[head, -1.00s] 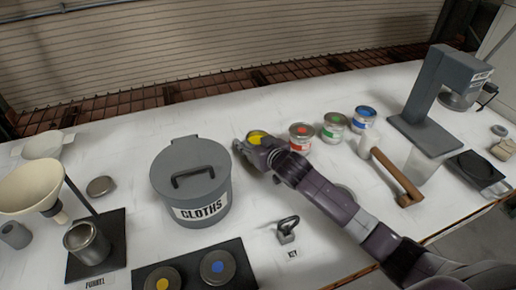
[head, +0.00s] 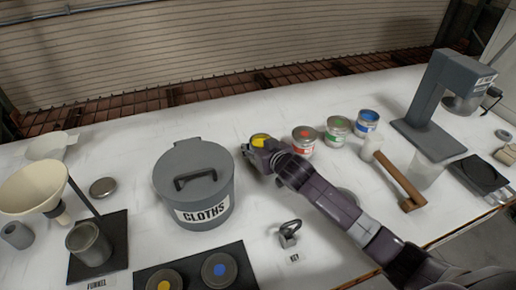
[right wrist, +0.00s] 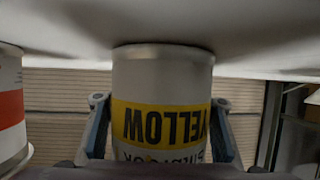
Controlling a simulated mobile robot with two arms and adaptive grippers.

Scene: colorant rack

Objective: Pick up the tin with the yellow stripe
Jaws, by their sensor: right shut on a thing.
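The tin with the yellow stripe (head: 261,141) stands at the left end of a row of tins, its yellow-marked lid showing in the head view. My right gripper (head: 257,152) is shut on this tin and hides most of its side. In the right wrist view the tin (right wrist: 162,85) appears upside down between the two fingers, with a yellow band reading YELLOW. Its base is at or very near the white table top; I cannot tell if there is a gap. My left gripper is not in view.
Red (head: 305,140), green (head: 338,130) and blue (head: 368,121) tins stand to the right. A grey CLOTHS bin (head: 195,190) stands close on the left. A padlock-like key weight (head: 289,235) is in front.

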